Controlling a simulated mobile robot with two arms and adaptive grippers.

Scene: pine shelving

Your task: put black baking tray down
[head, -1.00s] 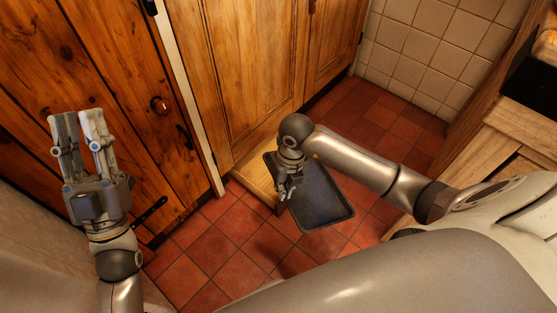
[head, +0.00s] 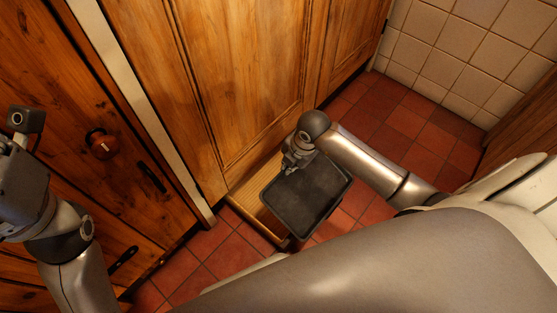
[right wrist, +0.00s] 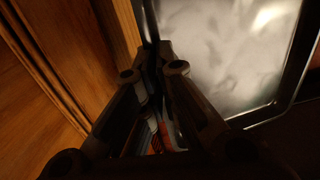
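The black baking tray (head: 313,198) is near the middle of the head view, over the red floor and the pale wooden ledge at the foot of the cabinet. My right gripper (head: 287,169) is at the tray's left far edge. In the right wrist view its fingers (right wrist: 160,62) close together at the tray's rim, and the tray's broad surface (right wrist: 225,50) lies to their right. The exact grip point is dark. My left gripper (head: 20,135) is at the left edge of the head view, away from the tray, with its fingers partly cut off.
Red floor tiles (head: 205,262) are clear at lower left. A dark wooden door with a round knob (head: 102,145) stands at left, a tiled wall (head: 460,50) at right.

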